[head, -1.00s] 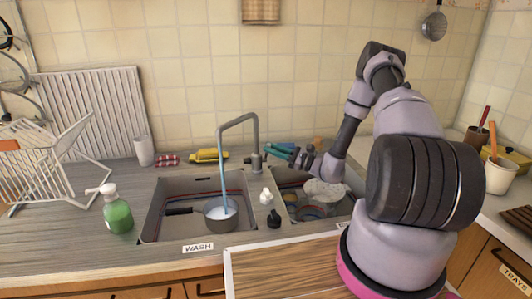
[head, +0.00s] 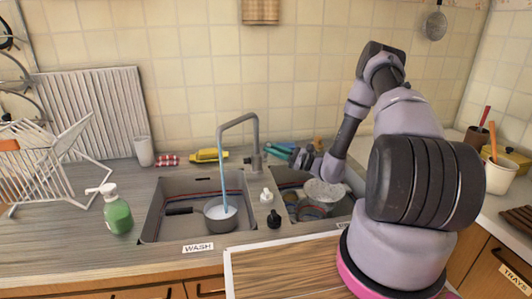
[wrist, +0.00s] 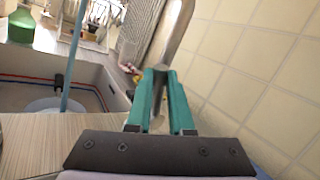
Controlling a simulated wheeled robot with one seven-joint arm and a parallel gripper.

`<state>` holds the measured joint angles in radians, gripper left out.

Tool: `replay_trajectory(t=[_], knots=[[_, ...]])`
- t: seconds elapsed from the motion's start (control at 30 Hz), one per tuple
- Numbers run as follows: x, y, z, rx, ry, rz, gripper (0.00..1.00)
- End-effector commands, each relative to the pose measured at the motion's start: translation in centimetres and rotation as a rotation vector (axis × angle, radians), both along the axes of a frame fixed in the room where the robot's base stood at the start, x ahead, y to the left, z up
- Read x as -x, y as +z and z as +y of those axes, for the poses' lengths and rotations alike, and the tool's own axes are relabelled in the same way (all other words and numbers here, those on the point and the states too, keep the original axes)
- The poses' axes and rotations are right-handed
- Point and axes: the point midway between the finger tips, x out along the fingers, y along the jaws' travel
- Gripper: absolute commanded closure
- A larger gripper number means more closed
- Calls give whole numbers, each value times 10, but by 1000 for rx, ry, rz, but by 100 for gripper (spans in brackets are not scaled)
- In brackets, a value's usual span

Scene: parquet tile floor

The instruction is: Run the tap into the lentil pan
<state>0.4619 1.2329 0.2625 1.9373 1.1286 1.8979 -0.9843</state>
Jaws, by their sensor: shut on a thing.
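The tap (head: 256,135) stands behind the sinks, its spout arching left. A stream of water (head: 223,175) runs from it into a grey pan (head: 221,217) in the left basin. The pan's contents look pale and frothy; I cannot make out lentils. My gripper (head: 277,150) is beside the tap's base. In the wrist view its teal fingers are shut on the tap handle (wrist: 159,105), which they mostly hide. The tap's metal post (wrist: 172,35) rises beyond them, and the water and the pan (wrist: 52,104) show at left.
The left basin is labelled WASH (head: 198,247). The right basin holds a pale bowl (head: 325,194) and other dishes, partly hidden by my arm. A green soap bottle (head: 117,214) and a white dish rack (head: 45,160) are at left.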

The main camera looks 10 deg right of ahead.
Motion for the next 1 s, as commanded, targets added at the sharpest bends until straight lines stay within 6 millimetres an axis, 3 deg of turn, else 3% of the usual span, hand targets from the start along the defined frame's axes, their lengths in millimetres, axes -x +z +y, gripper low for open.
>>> replay_trajectory(t=[0.17, 0.5, 0.8, 0.83, 0.87, 0.9, 1.0], knots=[[-7, 4, 0, 5, 2, 79, 100], [-32, 10, 0, 6, 0, 438, 100], [-36, 11, -2, -1, -6, 478, 100], [-36, 11, -1, -1, -6, 478, 68], [-36, 12, -1, -2, -4, 477, 57], [-35, 11, -1, -2, -4, 477, 51], [-35, 11, -1, -1, -4, 477, 51]])
